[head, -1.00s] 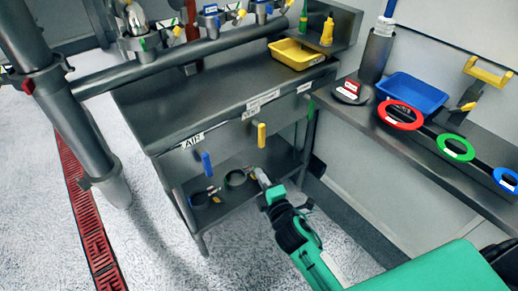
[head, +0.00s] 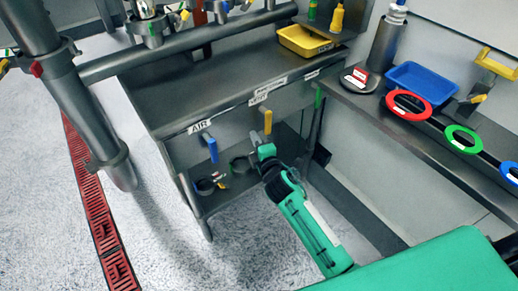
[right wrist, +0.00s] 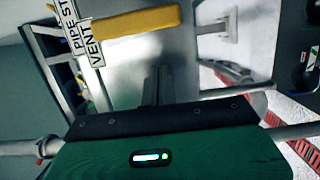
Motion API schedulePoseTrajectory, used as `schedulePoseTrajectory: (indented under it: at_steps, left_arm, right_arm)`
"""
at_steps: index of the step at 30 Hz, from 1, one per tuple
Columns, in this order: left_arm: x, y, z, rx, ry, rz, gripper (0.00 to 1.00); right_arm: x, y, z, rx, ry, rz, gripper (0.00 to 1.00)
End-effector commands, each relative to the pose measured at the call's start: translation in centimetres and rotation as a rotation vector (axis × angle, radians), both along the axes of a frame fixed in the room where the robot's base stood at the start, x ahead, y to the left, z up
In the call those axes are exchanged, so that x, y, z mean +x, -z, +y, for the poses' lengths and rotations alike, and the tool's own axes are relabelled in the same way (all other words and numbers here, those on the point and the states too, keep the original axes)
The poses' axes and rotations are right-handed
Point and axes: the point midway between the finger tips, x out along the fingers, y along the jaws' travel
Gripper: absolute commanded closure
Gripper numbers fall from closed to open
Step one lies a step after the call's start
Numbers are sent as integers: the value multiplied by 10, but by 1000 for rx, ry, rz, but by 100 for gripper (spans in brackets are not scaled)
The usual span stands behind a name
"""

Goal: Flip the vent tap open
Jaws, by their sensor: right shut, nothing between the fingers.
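The vent tap is a yellow lever (head: 268,121) hanging straight down from the front edge of the steel bench, near the VENT label (head: 259,97). In the right wrist view the lever (right wrist: 135,22) lies across the top beside the same label (right wrist: 95,50). My right gripper (head: 257,141) is shut and empty, just below and slightly left of the lever in the head view. In the right wrist view its dark fingers (right wrist: 157,80) point toward the lever and look apart from it. Whether they touch is not certain. My left gripper is out of view.
A blue lever (head: 211,148) hangs left of the vent tap by the AIR label (head: 199,127). A lower shelf (head: 225,199) holds dark rings. A side counter carries a blue tray (head: 418,81) and coloured rings. Open floor lies in front.

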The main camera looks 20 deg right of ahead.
Motion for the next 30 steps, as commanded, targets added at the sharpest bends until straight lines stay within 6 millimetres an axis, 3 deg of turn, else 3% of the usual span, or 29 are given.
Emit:
schedulePoseTrajectory:
  at_steps: [3, 9, 24, 30]
  left_arm:
    - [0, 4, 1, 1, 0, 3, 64]
    - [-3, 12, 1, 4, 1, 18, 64]
    - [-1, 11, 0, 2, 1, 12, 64]
    - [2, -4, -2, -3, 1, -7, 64]
  right_arm:
    - [5, 0, -20, -5, 4, 2, 100]
    - [9, 1, -31, -2, 2, 3, 100]
    - [9, 2, -31, -16, 2, -3, 100]
    - [10, 3, -27, -54, 2, -18, 100]
